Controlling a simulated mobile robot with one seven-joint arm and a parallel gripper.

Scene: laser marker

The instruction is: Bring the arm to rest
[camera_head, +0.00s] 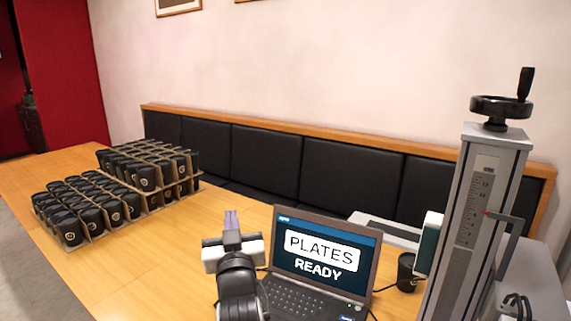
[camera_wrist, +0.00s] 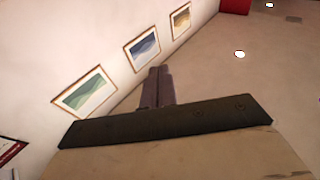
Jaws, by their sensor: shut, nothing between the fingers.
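My gripper (camera_head: 232,220) is at the lower middle of the head view, pointing up in front of the laptop's left edge. Its two fingers are together and nothing is between them. In the wrist view the shut fingers (camera_wrist: 158,88) point towards the wall and ceiling. My gripper touches nothing that I can see.
A laptop (camera_head: 325,255) reading "PLATES READY" stands just right of my gripper. The tall laser marker column (camera_head: 468,220) with a crank is at the right. A black cup (camera_head: 406,272) stands between them. Trays of black cups (camera_head: 85,210) are at the left. Table between is clear.

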